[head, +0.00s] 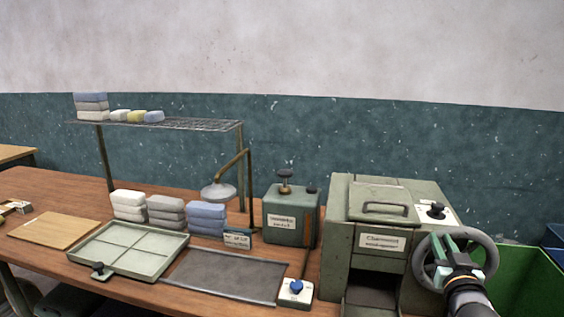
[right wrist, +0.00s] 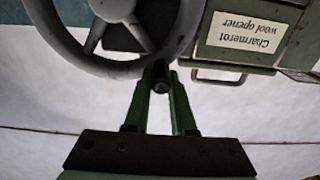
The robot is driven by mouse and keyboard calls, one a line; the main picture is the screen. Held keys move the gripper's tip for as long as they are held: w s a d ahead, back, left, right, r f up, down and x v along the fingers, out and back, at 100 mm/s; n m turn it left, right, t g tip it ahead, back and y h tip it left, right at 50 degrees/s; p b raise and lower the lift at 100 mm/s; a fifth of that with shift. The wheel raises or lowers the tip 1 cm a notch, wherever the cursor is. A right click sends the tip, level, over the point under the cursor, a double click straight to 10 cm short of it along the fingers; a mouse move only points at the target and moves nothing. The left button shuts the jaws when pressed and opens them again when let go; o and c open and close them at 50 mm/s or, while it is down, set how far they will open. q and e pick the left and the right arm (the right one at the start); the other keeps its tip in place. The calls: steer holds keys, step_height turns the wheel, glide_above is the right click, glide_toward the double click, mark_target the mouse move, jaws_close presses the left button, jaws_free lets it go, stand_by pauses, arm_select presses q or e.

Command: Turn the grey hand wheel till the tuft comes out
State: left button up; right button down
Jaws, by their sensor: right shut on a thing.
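The grey hand wheel (head: 489,247) is on the right side of the green wool opener (head: 345,228), labelled "Charmerot wool opener". In the right wrist view the wheel's rim and spokes (right wrist: 62,42) fill the upper left. My right gripper (head: 447,258) is in front of the wheel. The right wrist view shows its two green fingers shut on the wheel's dark handle (right wrist: 161,77), at the rim. The opener has a dark opening (head: 372,288) low at its front. I see no tuft in it. My left gripper is not in view.
A green bin (head: 530,275) stands right of the opener. On the wooden table (head: 60,190) are a pale divided tray (head: 110,262), a dark mat (head: 225,275), stacked wool blocks (head: 166,211), a green box (head: 290,212) and a blue-knobbed switch (head: 296,289). A wire shelf (head: 190,124) stands behind.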

steer(key=shift+s+d+f+g, duration=0.1)
steer(key=shift+d+f+g, duration=0.2)
steer(key=shift+d+f, duration=0.25)
steer(key=d, duration=0.1)
steer(key=d+r, duration=0.1)
steer(key=s+d, duration=0.1)
steer(key=shift+r, duration=0.15)
steer(key=c, duration=1)
jaws_free()
steer(key=shift+d, duration=0.2)
steer(key=shift+o, duration=1.4)
steer(key=shift+w+a+r, duration=0.1)
steer(key=shift+r, duration=0.05)
steer(key=shift+a+r, duration=0.1)
glide_toward(458, 234)
steer(key=shift+s+a, duration=0.25)
steer(key=shift+s, duration=0.45)
